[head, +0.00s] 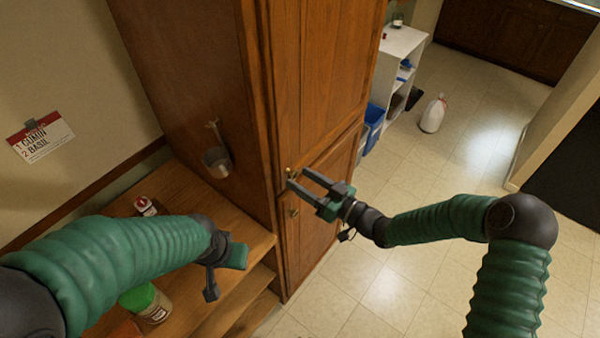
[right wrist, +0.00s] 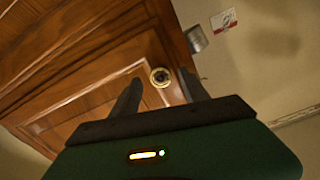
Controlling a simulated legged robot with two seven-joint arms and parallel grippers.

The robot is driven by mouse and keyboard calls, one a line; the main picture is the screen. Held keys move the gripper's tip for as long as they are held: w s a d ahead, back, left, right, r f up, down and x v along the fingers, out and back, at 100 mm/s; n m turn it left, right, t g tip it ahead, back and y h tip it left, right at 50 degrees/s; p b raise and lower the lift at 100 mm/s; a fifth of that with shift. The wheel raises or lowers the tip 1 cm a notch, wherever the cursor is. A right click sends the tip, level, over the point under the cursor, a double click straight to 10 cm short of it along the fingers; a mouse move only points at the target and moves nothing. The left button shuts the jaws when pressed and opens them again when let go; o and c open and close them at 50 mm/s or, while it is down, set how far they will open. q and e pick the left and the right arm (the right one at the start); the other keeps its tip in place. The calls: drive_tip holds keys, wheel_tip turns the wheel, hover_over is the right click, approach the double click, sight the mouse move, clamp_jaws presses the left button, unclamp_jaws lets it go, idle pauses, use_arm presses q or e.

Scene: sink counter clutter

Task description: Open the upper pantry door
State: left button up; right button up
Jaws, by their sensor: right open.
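The upper pantry door (head: 325,80) is a tall wooden panel and looks closed. Its small brass knob (head: 289,172) is near its lower left corner. My right gripper (head: 298,180) is open at the knob. In the right wrist view, the round knob (right wrist: 160,77) shows between the two spread fingers (right wrist: 160,80), with a gap on both sides. I cannot tell how far the fingertips reach past it. My left gripper (head: 222,270) hangs over the wooden shelf at the left, and its jaw opening is unclear.
The lower pantry door (head: 315,225) has its own knob (head: 294,212). A metal cup (head: 217,161) hangs on the cabinet's side. A green-lidded jar (head: 147,302) and a red-and-white item (head: 145,206) stand on the shelf (head: 190,195). A white jug (head: 433,114) stands on open tile floor.

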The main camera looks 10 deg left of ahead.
drive_tip(key=shift+w+a+r, duration=0.1)
drive_tip(key=shift+w+a, duration=0.2)
drive_tip(key=shift+a, duration=0.15)
drive_tip(key=shift+c, duration=0.4)
drive_tip(key=shift+a, duration=0.1)
clamp_jaws()
drive_tip(key=shift+w, duration=0.1)
idle(0.5)
